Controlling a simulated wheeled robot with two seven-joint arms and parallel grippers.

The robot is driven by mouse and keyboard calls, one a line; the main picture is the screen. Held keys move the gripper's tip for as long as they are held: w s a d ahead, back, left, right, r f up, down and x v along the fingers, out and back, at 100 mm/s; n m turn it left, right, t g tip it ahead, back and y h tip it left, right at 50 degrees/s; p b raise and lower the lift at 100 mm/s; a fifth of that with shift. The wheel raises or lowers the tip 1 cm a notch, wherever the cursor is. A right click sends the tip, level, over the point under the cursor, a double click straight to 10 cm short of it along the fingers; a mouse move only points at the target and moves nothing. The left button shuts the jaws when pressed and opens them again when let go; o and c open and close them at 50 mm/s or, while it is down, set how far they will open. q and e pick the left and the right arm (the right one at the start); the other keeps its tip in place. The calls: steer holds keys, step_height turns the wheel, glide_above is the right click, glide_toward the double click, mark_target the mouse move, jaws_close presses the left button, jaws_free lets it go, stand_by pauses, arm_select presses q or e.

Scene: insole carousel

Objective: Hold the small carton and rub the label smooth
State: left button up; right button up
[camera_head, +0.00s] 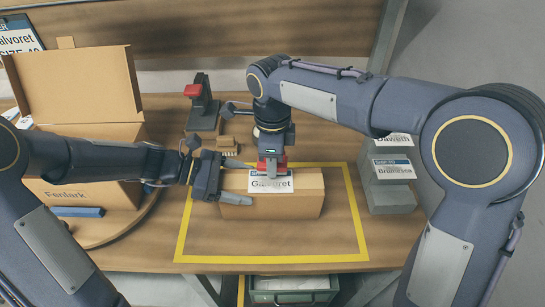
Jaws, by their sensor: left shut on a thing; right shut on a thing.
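The small brown carton (290,207) lies inside the yellow outline on the table. A white label (281,185) with printed text, partly covered, is on its top near the left end. My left gripper (236,182) is shut on the carton's left end, one finger at the front and one toward the back. My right gripper (272,154) points down over the label and is shut on a red tool (281,163). The tool's lower part is at the label and appears to touch it. Its underside is hidden.
A large open carton (85,90) marked Fenlark stands at the left on a round turntable (125,230). A black stand with a red part (203,105) and a brush (226,145) are behind. The yellow outline's (270,259) front area is clear.

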mark_target(270, 192)
steer(key=shift+f, duration=0.65)
steer(key=shift+s, duration=0.15)
steer(key=shift+s+a+f, duration=0.1)
steer(key=shift+s, duration=1.25)
steer(key=shift+s+a, duration=0.1)
steer(key=shift+s, duration=1.2)
steer(key=shift+w+d+r, duration=0.1)
steer(key=shift+w+r, duration=0.05)
steer(key=shift+w, duration=1.25)
steer(key=shift+w+d+r, duration=0.1)
steer(key=shift+w, duration=1.3)
steer(key=shift+s, duration=0.15)
steer(key=shift+s+a+f, duration=0.15)
steer(key=shift+s, duration=1.2)
steer(key=shift+s+a+f, duration=0.1)
steer(key=shift+s, duration=1.25)
steer(key=shift+a, duration=0.15)
steer(key=shift+w+r, duration=0.1)
steer(key=shift+w, duration=0.15)
steer(key=shift+w+r, duration=0.15)
steer(key=shift+w, duration=1.15)
